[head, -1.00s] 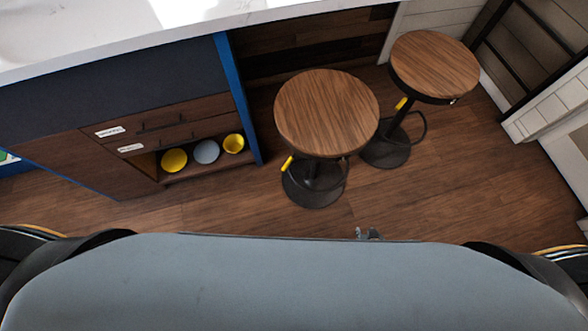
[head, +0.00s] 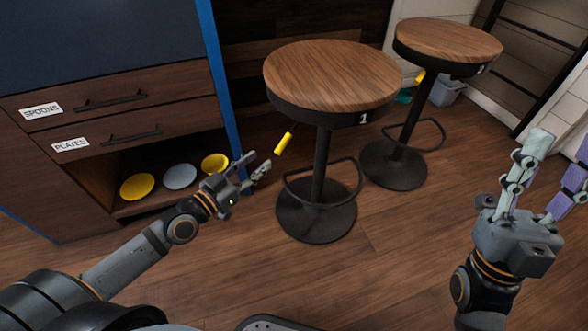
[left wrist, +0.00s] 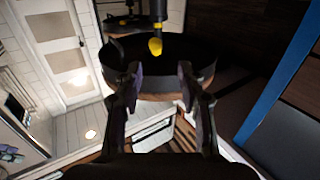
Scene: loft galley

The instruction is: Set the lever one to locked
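Lever one is the yellow-tipped handle (head: 284,143) under the wooden seat of the stool marked 1 (head: 333,75). It slants down to the left from the seat's underside. In the left wrist view, a yellow lever tip (left wrist: 155,47) shows just beyond and between the fingers. My left gripper (head: 259,162) is open beside the lever, a little below and left of its tip in the head view. It looks empty, and I cannot tell whether it touches the lever. My right gripper (head: 562,146) is open and empty at the right, away from the stools.
A second stool (head: 447,40) with its own yellow lever (head: 420,76) stands behind to the right. A cabinet with drawers (head: 110,118) labelled SPOONS and PLATES is at left, its open shelf holding yellow and grey dishes. Floor is clear between my arms.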

